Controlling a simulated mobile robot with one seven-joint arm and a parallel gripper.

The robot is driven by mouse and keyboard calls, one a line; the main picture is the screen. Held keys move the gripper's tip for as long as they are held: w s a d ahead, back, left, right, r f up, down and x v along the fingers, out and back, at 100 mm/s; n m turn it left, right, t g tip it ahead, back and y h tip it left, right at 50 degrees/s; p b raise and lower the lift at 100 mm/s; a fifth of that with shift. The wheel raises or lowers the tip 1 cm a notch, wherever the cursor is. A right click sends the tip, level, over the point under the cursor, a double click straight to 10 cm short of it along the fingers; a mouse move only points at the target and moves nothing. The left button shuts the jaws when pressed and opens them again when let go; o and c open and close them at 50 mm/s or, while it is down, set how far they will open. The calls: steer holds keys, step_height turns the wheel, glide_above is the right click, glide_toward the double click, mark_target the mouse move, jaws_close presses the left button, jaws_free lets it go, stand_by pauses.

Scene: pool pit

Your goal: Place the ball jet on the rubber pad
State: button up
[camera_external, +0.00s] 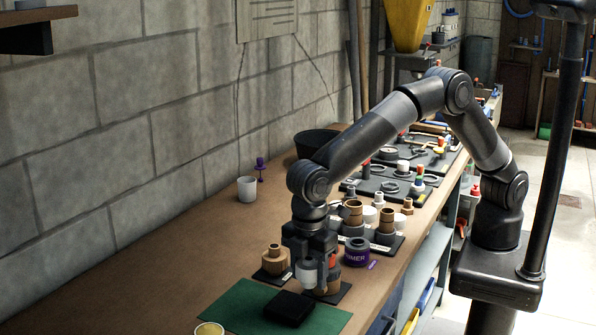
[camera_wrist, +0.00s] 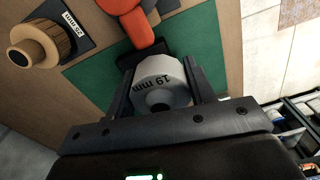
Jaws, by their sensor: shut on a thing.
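My gripper (camera_external: 307,279) points down over the bench and is shut on a white round fitting with a dark bore, which I take as the ball jet (camera_external: 307,273). The pad's bare top shows in the outside view.
A tan stepped fitting on a dark base (camera_external: 274,262) stands left of my gripper; it also shows in the wrist view (camera_wrist: 38,42). A red-orange part (camera_wrist: 130,18) is close beyond the fingers. A yellow-filled cup (camera_external: 209,329) is at front left.

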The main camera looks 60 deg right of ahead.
mark_target(309, 287)
steer(key=shift+f, duration=1.95)
steer(key=shift+f, duration=0.15)
steer(key=o, duration=1)
steer(key=shift+c, duration=0.2)
step_height(309, 287, up, 12)
steer(key=shift+r, duration=0.2)
steer(key=shift+w, duration=0.1)
